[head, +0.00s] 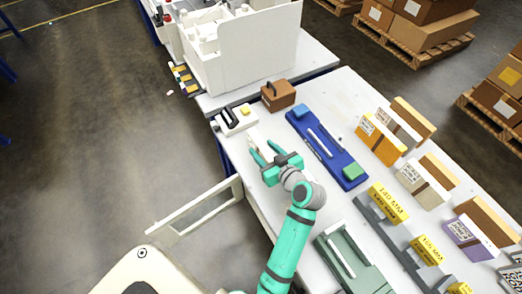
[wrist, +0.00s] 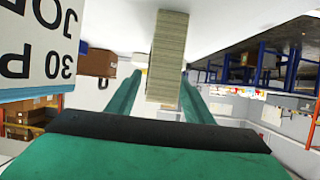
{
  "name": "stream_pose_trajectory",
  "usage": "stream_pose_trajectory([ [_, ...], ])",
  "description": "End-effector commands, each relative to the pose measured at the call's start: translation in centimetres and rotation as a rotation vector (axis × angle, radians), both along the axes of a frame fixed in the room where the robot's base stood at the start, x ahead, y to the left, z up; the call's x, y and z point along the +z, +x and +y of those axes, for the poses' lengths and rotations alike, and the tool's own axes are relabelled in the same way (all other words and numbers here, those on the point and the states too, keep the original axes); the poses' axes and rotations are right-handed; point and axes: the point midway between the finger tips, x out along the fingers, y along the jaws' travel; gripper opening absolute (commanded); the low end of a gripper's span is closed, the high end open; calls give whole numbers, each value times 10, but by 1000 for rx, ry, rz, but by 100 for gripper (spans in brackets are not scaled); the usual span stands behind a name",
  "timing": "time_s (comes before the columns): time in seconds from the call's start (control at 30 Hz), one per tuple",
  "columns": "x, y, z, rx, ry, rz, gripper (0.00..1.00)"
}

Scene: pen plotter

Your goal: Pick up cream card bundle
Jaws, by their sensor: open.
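The cream card bundle (wrist: 168,55) is a narrow stack of pale card with layered edges, in the middle of the wrist view. In the head view a pale cream piece (head: 252,142) shows at my fingertips, mostly hidden by them. My gripper (head: 263,152) is open at the left edge of the white table. In the wrist view its two teal fingers (wrist: 161,88) lie on either side of the bundle's lower part, with the bundle between their tips. I cannot tell whether either finger touches it.
A blue fixture (head: 325,150) with a green block lies to the right of my gripper. A white device (head: 236,120) and a brown box (head: 278,95) stand beyond it. A grey-green tray (head: 345,262) lies nearer. Several yellow-labelled and card boxes line the right side.

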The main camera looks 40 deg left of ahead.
Motion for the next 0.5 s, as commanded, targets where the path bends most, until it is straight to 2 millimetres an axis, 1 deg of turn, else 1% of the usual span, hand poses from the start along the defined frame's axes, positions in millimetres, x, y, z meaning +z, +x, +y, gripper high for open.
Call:
stream_pose_trajectory([
  [0.03, -3, 2, 6, 2, -1, 1, 47],
  [0.1, -6, 5, 13, 1, -1, 1, 47],
  [0.2, -8, 8, 18, 0, -1, 0, 47],
  [0.43, -9, 8, 19, -1, -1, 0, 47],
  [0.47, -9, 8, 19, 0, -1, 0, 44],
  [0.5, -9, 8, 19, -1, -1, 0, 35],
])
